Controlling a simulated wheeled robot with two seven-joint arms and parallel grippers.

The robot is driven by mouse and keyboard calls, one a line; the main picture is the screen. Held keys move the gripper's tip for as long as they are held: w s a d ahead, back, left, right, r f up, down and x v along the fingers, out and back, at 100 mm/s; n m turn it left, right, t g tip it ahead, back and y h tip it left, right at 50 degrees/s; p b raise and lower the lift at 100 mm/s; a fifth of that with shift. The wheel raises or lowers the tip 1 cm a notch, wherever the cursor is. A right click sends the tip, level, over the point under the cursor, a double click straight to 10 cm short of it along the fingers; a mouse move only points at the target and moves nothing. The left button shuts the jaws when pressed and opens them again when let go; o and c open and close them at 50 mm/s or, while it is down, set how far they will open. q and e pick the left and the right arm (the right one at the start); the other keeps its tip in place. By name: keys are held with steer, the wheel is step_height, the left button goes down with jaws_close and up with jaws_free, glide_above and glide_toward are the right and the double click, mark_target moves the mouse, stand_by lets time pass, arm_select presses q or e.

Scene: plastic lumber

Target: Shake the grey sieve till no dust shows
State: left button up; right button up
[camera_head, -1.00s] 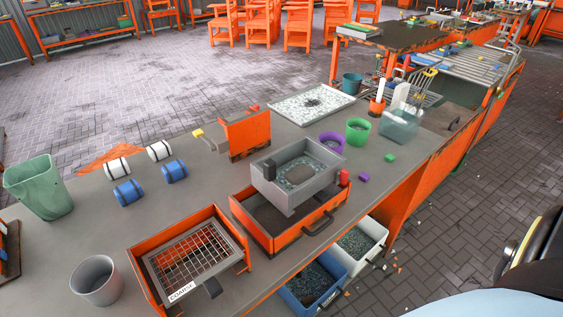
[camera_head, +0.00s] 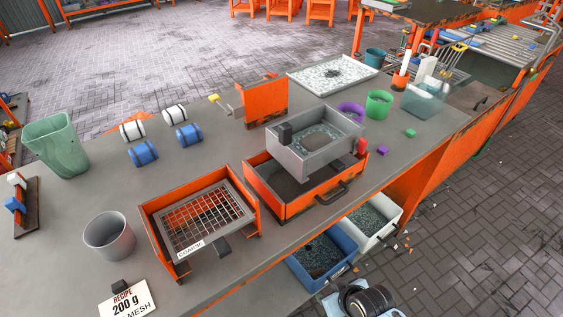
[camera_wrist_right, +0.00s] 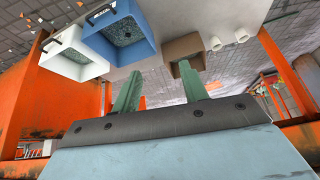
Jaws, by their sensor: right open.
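The grey sieve (camera_head: 337,158) is a grey box sitting over an orange open box (camera_head: 288,211), with a dark block on its left corner. Inside it lie pale speckled grains around a grey-brown patch; I cannot tell how much of this is dust. My right arm shows low in the head view, below the bench edge and well apart from the sieve. In the right wrist view, my right gripper (camera_wrist_right: 160,88) has two green fingers spread apart, with nothing between them. My left gripper is not in view.
A coarse mesh screen (camera_head: 208,217) lies in an orange frame left of the sieve. Blue (camera_head: 322,258) and white (camera_head: 373,222) grit bins sit below the bench edge.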

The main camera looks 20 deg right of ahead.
steer(key=w+a+r+n+t+y+b, duration=0.1)
steer(key=w+r+t, duration=0.15)
steer(key=r, duration=0.65)
steer(key=w+a+r+t+y, duration=0.1)
steer(key=w+r, duration=0.2)
steer(key=r, duration=0.6)
steer(key=t+y, duration=0.3)
steer(key=t, duration=0.5)
glide_toward(280, 125)
steer(key=shift+n, duration=0.4)
steer(key=x, duration=0.7)
steer(key=d+f+x, duration=0.1)
steer(key=x, duration=0.3)
steer(key=shift+w+a+f+b, duration=0.1)
steer(key=shift+w+b, duration=0.25)
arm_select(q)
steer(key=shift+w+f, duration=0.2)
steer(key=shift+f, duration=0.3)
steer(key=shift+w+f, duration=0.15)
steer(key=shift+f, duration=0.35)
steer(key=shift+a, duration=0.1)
arm_select(e)
jaws_close()
